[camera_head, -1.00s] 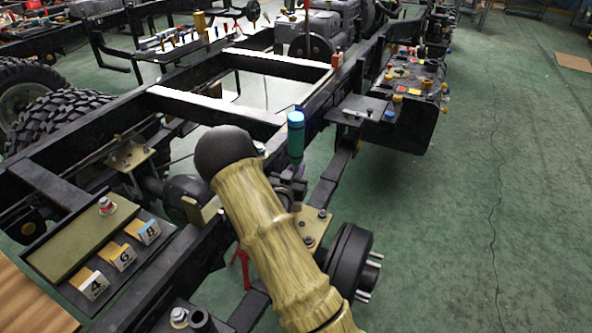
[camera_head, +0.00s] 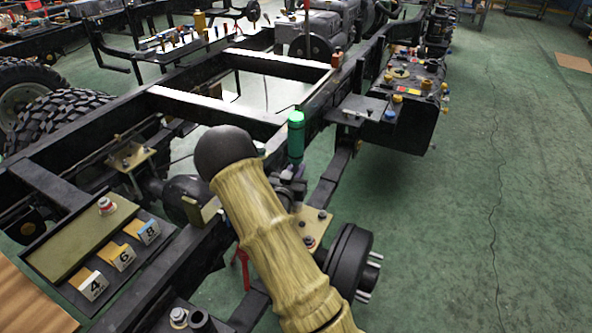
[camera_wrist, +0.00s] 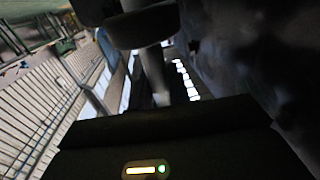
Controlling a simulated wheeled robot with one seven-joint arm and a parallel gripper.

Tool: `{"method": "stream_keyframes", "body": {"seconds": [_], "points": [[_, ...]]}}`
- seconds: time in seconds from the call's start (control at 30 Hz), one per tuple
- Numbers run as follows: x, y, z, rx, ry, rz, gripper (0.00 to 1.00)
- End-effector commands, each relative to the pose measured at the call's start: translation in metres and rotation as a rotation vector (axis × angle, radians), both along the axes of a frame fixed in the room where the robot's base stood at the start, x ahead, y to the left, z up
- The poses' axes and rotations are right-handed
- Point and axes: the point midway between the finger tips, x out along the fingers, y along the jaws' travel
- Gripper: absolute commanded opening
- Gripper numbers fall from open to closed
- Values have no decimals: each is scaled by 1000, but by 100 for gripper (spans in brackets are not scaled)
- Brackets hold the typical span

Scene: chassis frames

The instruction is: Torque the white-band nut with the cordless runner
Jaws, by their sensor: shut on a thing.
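In the wrist view a dark tool, seemingly the cordless runner (camera_wrist: 142,27), fills the top middle, and a pale shaft (camera_wrist: 153,72) runs down from it. My gripper (camera_wrist: 160,130) is shut on it; the fingertips are too dark to make out. A dark housing at the bottom shows a lit bar and a green dot. In the head view my sleeved arm hides my gripper and the runner's working end. A nut with red and white parts (camera_head: 106,206) stands on a tray at the left. I cannot tell which nut is the white-band one.
The tray (camera_head: 70,245) holds tags marked 4, 6 and 8. A green upright cylinder (camera_head: 296,137) stands beside the black chassis rail (camera_head: 317,113). A wheel hub (camera_head: 350,258) projects at the lower right. Green floor (camera_head: 500,200) is clear at the right.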

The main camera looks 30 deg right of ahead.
Motion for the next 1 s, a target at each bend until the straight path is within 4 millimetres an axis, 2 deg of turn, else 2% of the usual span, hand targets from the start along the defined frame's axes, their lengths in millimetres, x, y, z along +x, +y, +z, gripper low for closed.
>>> {"method": "stream_keyframes", "body": {"seconds": [1.0], "points": [[0, 0, 31, -1, -6, 0, 0]]}}
